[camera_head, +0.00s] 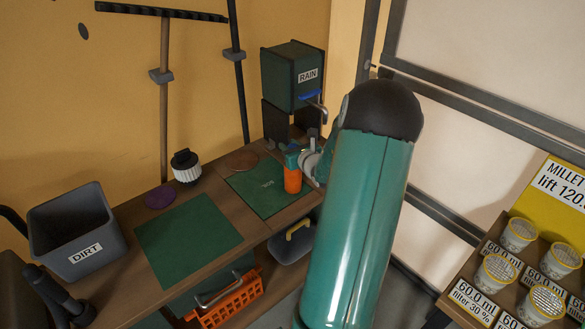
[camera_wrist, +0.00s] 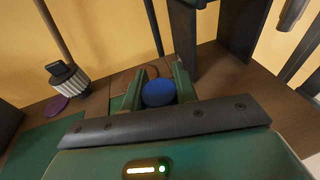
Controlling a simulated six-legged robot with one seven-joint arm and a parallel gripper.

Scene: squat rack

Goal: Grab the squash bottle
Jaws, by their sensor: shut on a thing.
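The squash bottle (camera_head: 292,179) is orange and stands upright at the green mat (camera_head: 256,196) near the right end of the wooden bench. My gripper (camera_head: 297,158) is at its top. In the wrist view, a round blue cap (camera_wrist: 158,93) sits between the two green fingers of my gripper (camera_wrist: 157,92), which are shut on it from both sides. The orange body of the bottle is hidden in the wrist view. I cannot tell whether its base touches the mat.
A RAIN tank (camera_head: 292,75) with a tap stands behind the bottle. A DIRT bin (camera_head: 70,230), a white ribbed jar (camera_head: 186,167) and a purple disc (camera_head: 159,197) are to the left. An orange basket (camera_head: 225,302) is below. Labelled cups (camera_head: 519,234) stand at right.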

